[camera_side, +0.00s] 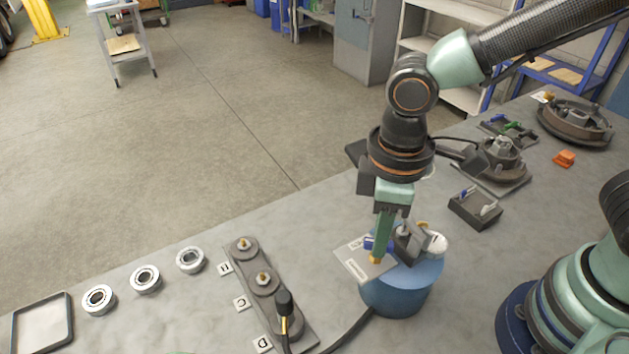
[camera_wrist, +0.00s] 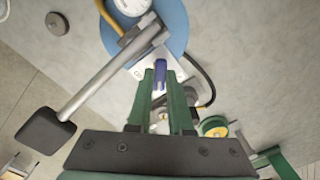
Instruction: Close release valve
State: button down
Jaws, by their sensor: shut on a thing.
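The release valve shows as a small blue handle (camera_side: 369,243) on a pale labelled plate (camera_side: 360,262) on top of a blue round tank (camera_side: 396,298). In the wrist view the blue handle (camera_wrist: 160,72) sits between the tips of my green fingers. My gripper (camera_side: 380,256) points down at the plate and is shut on the handle; it also shows in the wrist view (camera_wrist: 161,86). My fingers hide part of the valve. A brass fitting (camera_side: 375,260) shows by the fingertips. I cannot tell the handle's exact angle.
A grey metal block (camera_side: 410,243) and a white round gauge (camera_side: 437,244) stand close behind my fingers on the tank. A dark hose (camera_side: 352,330) runs along the table. A black holder (camera_side: 475,208) stands to the right, and a plate with round parts (camera_side: 263,283) to the left.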

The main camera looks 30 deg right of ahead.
jog(key=n, duration=0.4)
jog(key=shift+r+n, duration=0.1)
jog(key=shift+n, duration=2.1)
jog(key=c, duration=0.8)
grip_release()
notch_tip(320, 180, up, 12)
